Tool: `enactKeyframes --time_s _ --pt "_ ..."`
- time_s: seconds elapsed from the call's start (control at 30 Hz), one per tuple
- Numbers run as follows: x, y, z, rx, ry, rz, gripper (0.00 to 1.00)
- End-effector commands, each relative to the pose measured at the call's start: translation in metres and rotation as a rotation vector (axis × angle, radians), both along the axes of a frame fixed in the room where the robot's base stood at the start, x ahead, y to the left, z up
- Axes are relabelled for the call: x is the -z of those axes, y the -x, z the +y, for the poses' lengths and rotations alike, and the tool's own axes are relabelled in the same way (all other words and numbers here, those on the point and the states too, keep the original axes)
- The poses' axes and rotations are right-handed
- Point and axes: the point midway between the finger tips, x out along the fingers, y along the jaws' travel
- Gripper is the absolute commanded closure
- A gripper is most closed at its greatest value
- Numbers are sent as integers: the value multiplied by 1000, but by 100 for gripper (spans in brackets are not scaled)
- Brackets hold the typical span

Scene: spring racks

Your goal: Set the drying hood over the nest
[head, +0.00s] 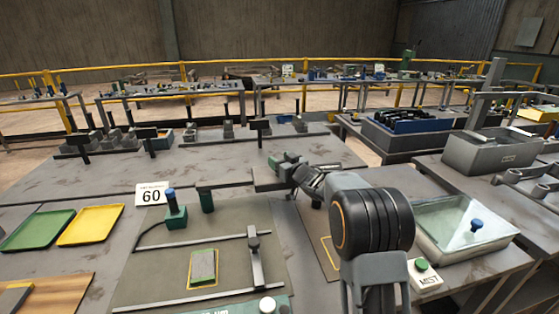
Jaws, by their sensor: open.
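My gripper (288,166) is small at the end of my arm, out over the far part of the bench. It is open, and I see nothing held in it. A clear box with a blue knob (475,226) stands at the right; I cannot tell for sure whether it is the drying hood. A green-grey block (203,266) lies inside a yellow outline on the grey mat, which may be the nest. Another yellow outline (329,254) lies right of it, partly hidden by my arm.
Green (38,230) and yellow (91,225) trays lie left.

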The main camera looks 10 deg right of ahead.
Motion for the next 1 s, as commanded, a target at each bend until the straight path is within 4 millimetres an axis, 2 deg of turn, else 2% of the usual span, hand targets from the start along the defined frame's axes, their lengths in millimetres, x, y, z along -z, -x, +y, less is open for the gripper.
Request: enactKeyframes --time_s 0.37,1.0 --pt "0 -4 2 0 -1 1 42" --pt "0 -3 2 -1 0 0 100"
